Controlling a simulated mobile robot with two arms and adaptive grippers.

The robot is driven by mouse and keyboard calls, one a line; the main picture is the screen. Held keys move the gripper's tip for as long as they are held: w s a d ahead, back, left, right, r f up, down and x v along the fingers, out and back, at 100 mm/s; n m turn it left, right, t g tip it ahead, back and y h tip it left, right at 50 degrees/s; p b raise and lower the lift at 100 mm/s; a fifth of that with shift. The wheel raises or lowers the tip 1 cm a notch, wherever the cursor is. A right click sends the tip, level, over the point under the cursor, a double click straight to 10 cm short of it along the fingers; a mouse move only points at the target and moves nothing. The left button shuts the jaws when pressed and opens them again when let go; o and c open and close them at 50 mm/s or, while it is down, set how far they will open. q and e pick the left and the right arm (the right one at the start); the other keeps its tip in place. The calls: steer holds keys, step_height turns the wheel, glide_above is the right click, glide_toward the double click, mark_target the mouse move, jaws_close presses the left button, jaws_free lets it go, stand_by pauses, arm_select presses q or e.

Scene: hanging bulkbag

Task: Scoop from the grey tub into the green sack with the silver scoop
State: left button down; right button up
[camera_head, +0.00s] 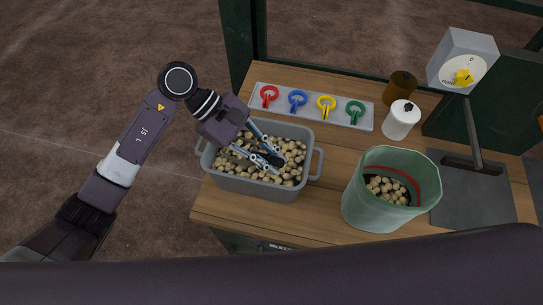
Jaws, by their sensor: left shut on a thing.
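The grey tub (252,187) stands on the wooden table and is filled with round, pale beige pieces. My left gripper (262,147) reaches over the tub from the left, its fingers low over the pieces. It is shut on the silver scoop (271,160), which is mostly hidden by the fingers and looks dark here. I cannot tell whether the scoop's bowl is in the pieces or holds any. The green sack (362,203) stands upright and open to the right of the tub, with several of the same pieces inside. My right gripper is not in view.
Behind the tub lies a grey strip (312,107) with red, blue, yellow and green rings. A brown jar (400,88) and a white bottle (401,120) stand behind the sack. A grey scale (472,192) with a raised dial box (464,60) stands at the right.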

arm_select(q)
steer(key=shift+r+p, duration=1.55)
steer(key=shift+p, duration=0.35)
steer(key=shift+s+d+r+t+y+p, duration=0.3)
steer(key=shift+r+y+p, duration=0.2)
steer(key=shift+r, duration=0.1)
steer(key=shift+s+d+r+t+y+p, duration=0.2)
steer(key=shift+d+r+t+y+p, duration=0.1)
steer(key=shift+r+y+p, duration=0.25)
steer(key=shift+s+d+r+m+t+y+p, duration=0.15)
steer(key=shift+s+d+r+t+y+p, duration=0.15)
steer(key=shift+r+t+y, duration=0.25)
steer(key=shift+s+d+r+m+t+y+p, duration=0.2)
steer(key=shift+d+r+t+y+p, duration=0.1)
steer(key=shift+r, duration=0.3)
